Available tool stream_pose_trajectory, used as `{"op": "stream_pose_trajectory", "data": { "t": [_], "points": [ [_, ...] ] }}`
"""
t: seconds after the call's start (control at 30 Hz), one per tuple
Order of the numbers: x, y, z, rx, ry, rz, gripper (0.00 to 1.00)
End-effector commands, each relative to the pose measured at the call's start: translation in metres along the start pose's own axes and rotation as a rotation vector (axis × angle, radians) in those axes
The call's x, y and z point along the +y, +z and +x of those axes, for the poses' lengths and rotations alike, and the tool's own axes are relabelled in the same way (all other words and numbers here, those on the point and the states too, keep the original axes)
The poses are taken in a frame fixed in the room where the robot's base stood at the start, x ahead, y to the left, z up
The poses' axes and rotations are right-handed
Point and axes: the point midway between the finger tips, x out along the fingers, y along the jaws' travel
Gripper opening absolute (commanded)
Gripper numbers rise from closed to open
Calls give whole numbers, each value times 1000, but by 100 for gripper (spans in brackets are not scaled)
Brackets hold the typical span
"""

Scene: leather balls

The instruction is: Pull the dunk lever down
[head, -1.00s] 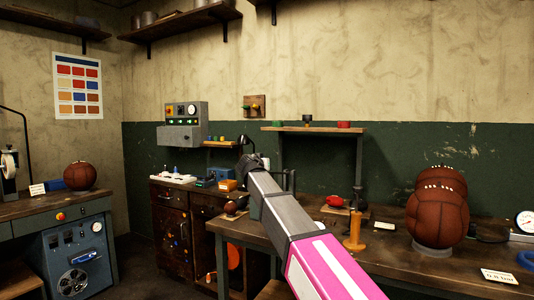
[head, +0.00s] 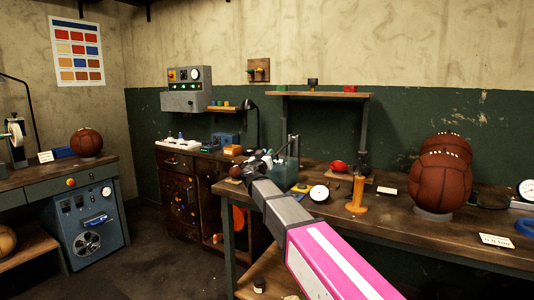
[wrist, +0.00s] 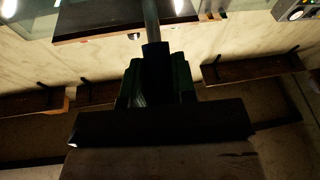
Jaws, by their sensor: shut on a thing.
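The rod runs from the jaws up out of the wrist picture. In the head view my own gripper and arm hide most of the lever, so its angle cannot be told there.
A cabinet (head: 182,205) is behind on the left. Open floor lies left of the bench.

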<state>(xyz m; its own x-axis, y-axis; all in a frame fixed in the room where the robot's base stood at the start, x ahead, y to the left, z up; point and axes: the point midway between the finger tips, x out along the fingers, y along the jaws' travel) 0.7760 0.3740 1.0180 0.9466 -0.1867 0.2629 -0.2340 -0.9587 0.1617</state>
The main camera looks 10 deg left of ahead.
Motion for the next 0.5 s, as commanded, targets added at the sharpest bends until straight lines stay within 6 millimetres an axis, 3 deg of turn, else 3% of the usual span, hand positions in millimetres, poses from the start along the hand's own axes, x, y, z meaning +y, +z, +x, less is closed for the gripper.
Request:
{"op": "stream_pose_trajectory", "data": {
  "t": [0.4, 0.43, 0.5],
  "points": [
    [-1, 6, -1, -6, -1, -1, 0],
    [-1, 6, -1, -6, -1, -1, 32],
    [-1, 6, -1, -5, -1, -2, 51]
  ]
}}
